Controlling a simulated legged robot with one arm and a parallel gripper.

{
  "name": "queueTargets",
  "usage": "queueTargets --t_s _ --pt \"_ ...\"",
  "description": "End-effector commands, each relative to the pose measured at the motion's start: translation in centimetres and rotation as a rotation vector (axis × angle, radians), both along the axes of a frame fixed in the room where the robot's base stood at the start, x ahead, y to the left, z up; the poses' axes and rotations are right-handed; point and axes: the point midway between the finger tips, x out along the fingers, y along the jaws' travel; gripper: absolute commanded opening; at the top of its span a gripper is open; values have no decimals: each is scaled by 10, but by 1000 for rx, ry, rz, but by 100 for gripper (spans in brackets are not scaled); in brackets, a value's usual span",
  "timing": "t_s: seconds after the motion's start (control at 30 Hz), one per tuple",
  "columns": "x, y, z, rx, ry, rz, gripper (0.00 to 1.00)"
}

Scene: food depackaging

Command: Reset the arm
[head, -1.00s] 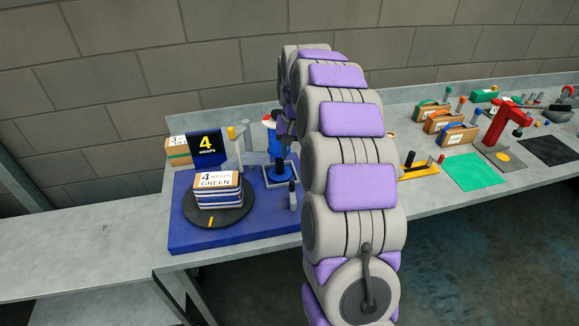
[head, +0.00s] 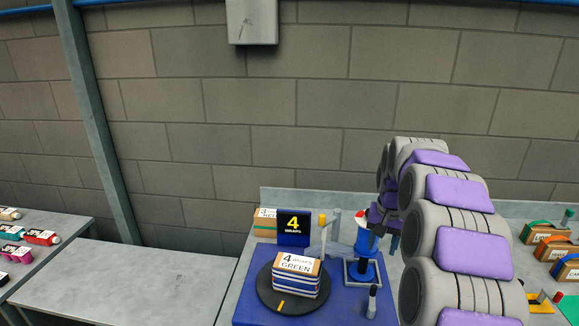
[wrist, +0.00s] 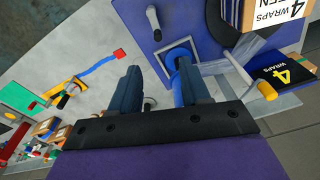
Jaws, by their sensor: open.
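My arm, grey with purple pads, rises at the right of the head view and curls over the bench. My gripper (wrist: 160,88) shows in the wrist view with its two dark fingers apart and nothing between them. In the head view the gripper is mostly hidden by the arm, close to a blue post (head: 364,245) with a red top. In the wrist view the blue post (wrist: 185,75) lies by the right finger; I cannot tell whether they touch.
A box labelled "4 wraps green" (head: 297,276) sits on a black turntable (head: 265,290) on a blue base (head: 245,310). A black "4 wraps" sign (head: 293,229) stands behind. Tools and cartons (head: 548,238) lie to the right. The left bench (head: 120,280) has bare room.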

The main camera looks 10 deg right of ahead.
Motion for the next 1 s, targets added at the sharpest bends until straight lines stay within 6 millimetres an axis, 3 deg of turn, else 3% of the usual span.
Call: queueTargets --t_s 0.17,0.37,0.7,1.0 --pt "-25 28 2 11 16 62 46" --pt "-82 85 1 24 53 183 46" --pt "-202 155 -22 36 131 365 46" --pt "-315 188 -63 40 199 491 46"
